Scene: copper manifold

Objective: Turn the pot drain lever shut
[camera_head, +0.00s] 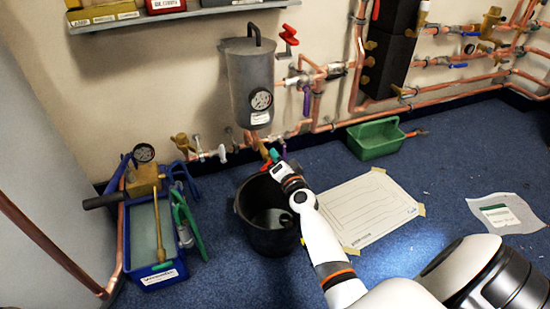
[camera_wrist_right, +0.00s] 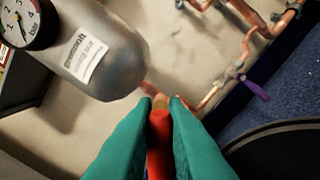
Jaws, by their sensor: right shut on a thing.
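The grey metal pot (camera_head: 250,75) hangs on the wall, with a round gauge low on its front. It also shows in the right wrist view (camera_wrist_right: 105,55), at the upper left. A copper drain (camera_head: 251,138) comes down below it. My right gripper (camera_head: 271,156) reaches in just under the pot, above the black bucket. In the right wrist view its teal fingers are shut on the red drain lever (camera_wrist_right: 160,130), which lies between them, pointing toward the camera. The fingers hide much of the lever and valve. My left gripper is not in view.
A black bucket (camera_head: 246,221) stands below the drain. A blue pump tray (camera_head: 143,236) is at its left, a white sheet (camera_head: 362,208) at its right. A green tray (camera_head: 374,140) sits by the wall. Copper pipes (camera_head: 312,125) run along the wall. A purple lever (camera_wrist_right: 256,90) is nearby.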

